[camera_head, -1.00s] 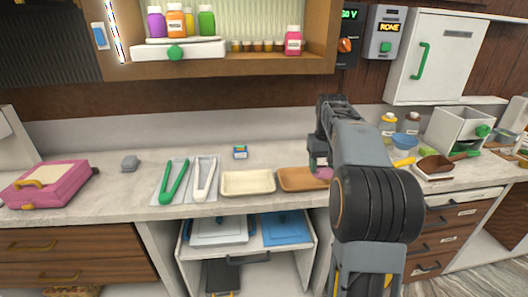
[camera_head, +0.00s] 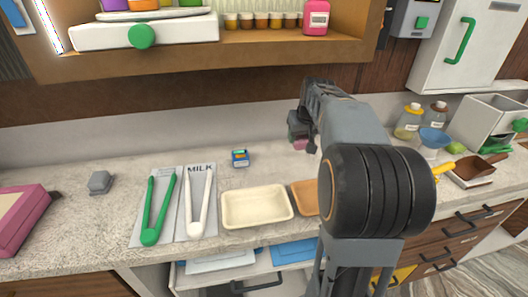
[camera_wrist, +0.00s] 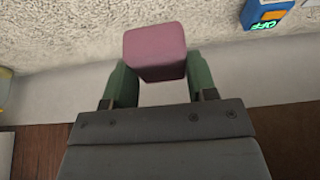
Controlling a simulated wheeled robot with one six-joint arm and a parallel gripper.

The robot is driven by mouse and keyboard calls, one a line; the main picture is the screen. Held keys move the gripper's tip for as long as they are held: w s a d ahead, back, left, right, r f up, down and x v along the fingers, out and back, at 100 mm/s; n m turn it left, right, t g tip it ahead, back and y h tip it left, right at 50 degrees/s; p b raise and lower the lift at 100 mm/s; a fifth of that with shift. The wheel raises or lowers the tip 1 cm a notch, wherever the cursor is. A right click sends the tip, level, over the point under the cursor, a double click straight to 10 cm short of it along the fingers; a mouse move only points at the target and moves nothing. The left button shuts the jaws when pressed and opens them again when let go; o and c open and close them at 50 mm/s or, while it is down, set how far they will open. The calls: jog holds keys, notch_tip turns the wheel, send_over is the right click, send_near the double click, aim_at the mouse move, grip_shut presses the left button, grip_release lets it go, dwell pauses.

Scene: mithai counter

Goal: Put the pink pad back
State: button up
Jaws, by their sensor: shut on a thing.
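The pink pad (camera_wrist: 155,53) is a small pink block between the two green fingers of my gripper (camera_wrist: 153,82) in the wrist view. My gripper is shut on it. In the head view the pink pad (camera_head: 300,144) shows just below my gripper (camera_head: 299,140), near the back of the counter and partly hidden. Whether the pad touches the counter, I cannot tell.
A cream tray (camera_head: 256,220) and a brown tray (camera_head: 303,205), partly behind my arm, lie at the front. Green tongs (camera_head: 157,210) and white tongs (camera_head: 196,205) lie further left. The counter (camera_head: 270,178) behind the trays is mostly clear. A shelf (camera_head: 200,55) hangs above.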

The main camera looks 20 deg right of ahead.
jog(key=w+a+f, duration=0.2)
jog(key=w, duration=0.1)
jog(key=w+a+f, duration=0.2)
jog(key=w+f, duration=0.1)
jog(key=w+a+f+p, duration=0.1)
jog(key=w+a+f, duration=0.1)
jog(key=w+f, duration=0.1)
jog(key=shift+w+f, duration=0.1)
jog(key=shift+w, duration=0.2)
jog(key=shift+w+a+f, duration=0.2)
jog(key=shift+f, duration=0.1)
notch_tip(320, 180, down, 4)
jog(key=shift+w+a+r, duration=0.1)
jog(key=shift+w+r, duration=0.05)
jog(key=shift+r, duration=0.1)
jog(key=o, duration=0.8)
jog(key=shift+o, duration=0.2)
